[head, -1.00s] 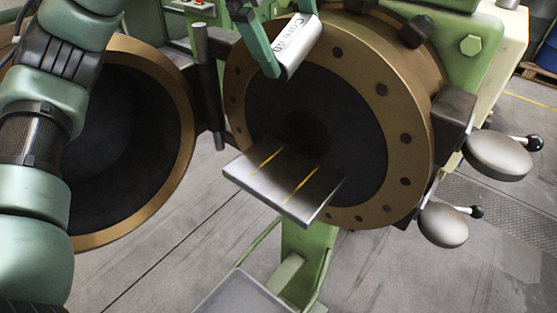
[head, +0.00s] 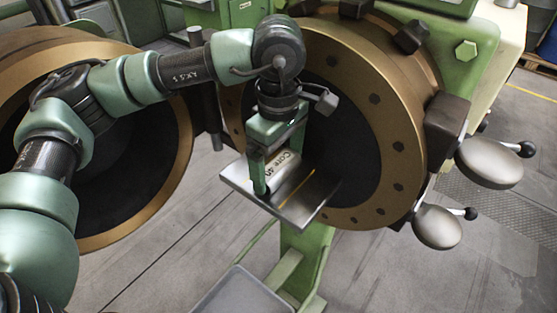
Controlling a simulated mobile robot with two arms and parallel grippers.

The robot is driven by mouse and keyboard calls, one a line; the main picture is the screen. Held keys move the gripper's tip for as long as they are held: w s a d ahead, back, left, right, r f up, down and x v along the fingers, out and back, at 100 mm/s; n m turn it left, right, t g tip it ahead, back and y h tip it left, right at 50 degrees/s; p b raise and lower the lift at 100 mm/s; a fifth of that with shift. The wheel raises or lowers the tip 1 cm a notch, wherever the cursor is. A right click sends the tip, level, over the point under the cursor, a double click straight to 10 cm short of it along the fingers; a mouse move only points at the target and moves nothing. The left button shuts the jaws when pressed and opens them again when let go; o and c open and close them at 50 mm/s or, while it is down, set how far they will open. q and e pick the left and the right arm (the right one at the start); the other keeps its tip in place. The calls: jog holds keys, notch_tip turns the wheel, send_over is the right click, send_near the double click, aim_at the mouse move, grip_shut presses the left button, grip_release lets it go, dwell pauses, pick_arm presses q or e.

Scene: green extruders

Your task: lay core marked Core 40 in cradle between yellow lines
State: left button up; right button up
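The pale core (head: 283,169) marked "Core 40" is between the fingers of my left gripper (head: 280,165), low over the flat metal cradle (head: 316,197) in front of the extruder's dark round face. One yellow line (head: 297,187) shows just right of the core. The other line is hidden behind the gripper and core. I cannot tell whether the core touches the cradle. My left gripper points down and seems shut on the core. My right gripper is not in view.
The bronze ring (head: 385,150) with dark bolts stands behind the cradle. An open bronze-rimmed door (head: 180,150) is at left, behind my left arm. Two round grey weights (head: 437,228) with ball-ended levers are at right. A grey tray (head: 243,295) is below.

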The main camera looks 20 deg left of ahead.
aim_at(280, 163)
pick_arm(q)
jog(key=shift+w+f, duration=0.2)
jog(key=shift+w, duration=0.05)
jog(key=shift+r, duration=0.25)
notch_tip(280, 163, up, 12)
jog(key=b, duration=0.2)
jog(key=shift+s+f+b, duration=0.15)
jog(key=shift+b, duration=0.15)
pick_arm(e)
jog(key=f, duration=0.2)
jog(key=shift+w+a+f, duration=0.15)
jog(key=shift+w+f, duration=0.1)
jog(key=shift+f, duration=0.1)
